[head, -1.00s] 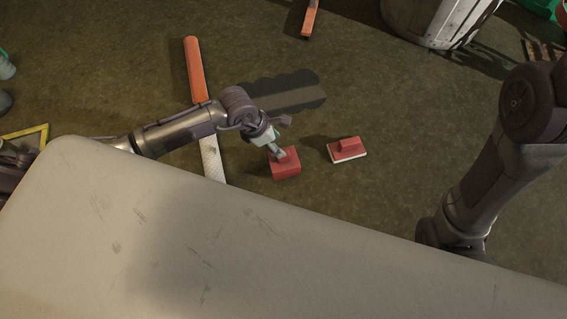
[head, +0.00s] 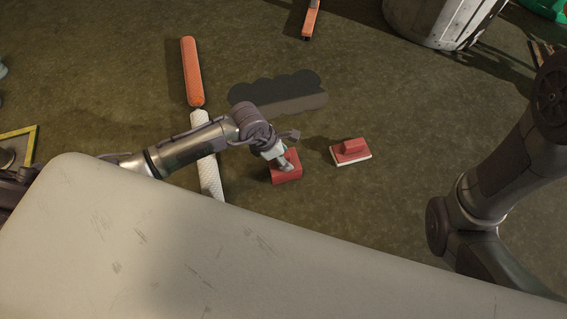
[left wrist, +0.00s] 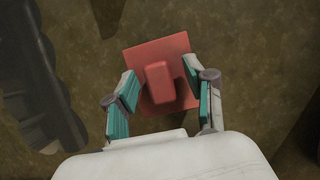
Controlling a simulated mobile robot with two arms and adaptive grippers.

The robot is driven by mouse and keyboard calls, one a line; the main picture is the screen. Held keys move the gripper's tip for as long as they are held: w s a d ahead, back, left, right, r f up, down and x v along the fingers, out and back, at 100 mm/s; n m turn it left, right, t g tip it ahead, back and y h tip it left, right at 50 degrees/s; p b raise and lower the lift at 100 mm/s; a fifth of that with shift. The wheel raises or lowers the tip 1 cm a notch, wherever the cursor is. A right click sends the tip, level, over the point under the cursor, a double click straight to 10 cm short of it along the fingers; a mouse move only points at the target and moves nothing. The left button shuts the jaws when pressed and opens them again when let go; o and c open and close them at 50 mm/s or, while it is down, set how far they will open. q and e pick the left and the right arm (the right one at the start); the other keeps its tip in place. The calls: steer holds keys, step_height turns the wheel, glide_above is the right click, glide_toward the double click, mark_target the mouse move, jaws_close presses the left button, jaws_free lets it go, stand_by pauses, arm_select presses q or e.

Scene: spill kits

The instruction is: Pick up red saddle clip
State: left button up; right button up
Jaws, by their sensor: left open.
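A red piece with a square base and a raised block on top, which I take for the red saddle clip (head: 287,176), lies on the floor below my left gripper (head: 284,163). In the left wrist view the clip (left wrist: 161,84) is centred, with its raised block between the two fingers of the left gripper (left wrist: 160,76). The fingers are apart, with the block between them and a gap showing on each side. In the head view the gripper hides part of the clip's top. My right arm shows at the right, but its gripper is out of view.
A second red block with a white base (head: 351,152) lies to the right. A dark scalloped piece (head: 280,92) lies behind. A white textured roll (head: 208,165) and an orange tube (head: 192,70) lie to the left. A light bin (head: 435,20) stands at the back right.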

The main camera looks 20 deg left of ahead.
arm_select(q)
jaws_close()
